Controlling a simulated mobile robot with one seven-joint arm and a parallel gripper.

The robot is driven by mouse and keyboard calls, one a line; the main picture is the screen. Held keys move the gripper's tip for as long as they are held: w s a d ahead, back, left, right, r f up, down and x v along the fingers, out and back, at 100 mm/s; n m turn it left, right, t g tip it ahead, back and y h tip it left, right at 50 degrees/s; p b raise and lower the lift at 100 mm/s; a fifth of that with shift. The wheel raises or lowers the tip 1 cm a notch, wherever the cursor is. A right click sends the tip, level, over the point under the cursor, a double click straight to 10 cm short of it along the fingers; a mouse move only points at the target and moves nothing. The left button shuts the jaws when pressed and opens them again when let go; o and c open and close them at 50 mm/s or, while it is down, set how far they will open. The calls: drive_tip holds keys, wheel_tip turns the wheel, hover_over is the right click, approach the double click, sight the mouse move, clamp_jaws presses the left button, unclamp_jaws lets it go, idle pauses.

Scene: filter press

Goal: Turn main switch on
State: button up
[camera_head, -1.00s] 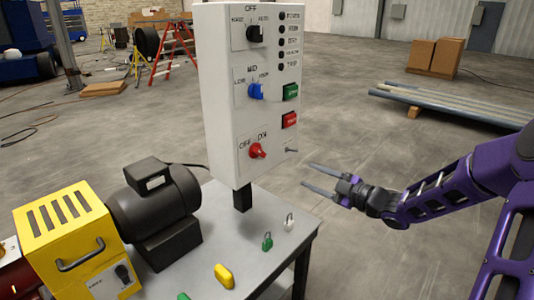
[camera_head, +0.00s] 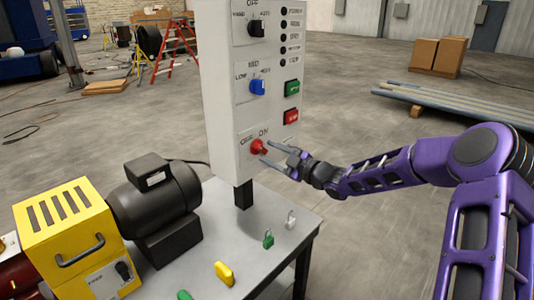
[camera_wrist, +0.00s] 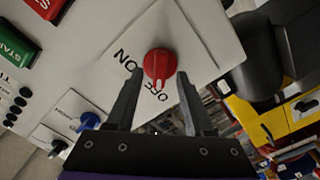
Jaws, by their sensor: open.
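The main switch is a red rotary knob (camera_head: 259,147) low on the front of the white control panel (camera_head: 225,100), with OFF and ON labels. In the wrist view, the red knob (camera_wrist: 158,64) sits on its pale plate, and its light pointer mark lies towards the OFF label. My gripper (camera_head: 268,152) is open in front of the knob. In the wrist view, the two fingers of my gripper (camera_wrist: 158,78) reach either side of the knob's near part, with gaps showing. I cannot tell how deep the fingertips are.
A blue knob (camera_head: 257,87), a black knob (camera_head: 256,27), a green button (camera_head: 292,88) and a red button (camera_head: 291,117) are above on the panel. A table (camera_head: 258,220) below holds a motor (camera_head: 160,200) and small padlocks.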

drive_tip(key=shift+x, duration=0.9)
drive_tip(key=shift+c, duration=0.3)
clamp_jaws()
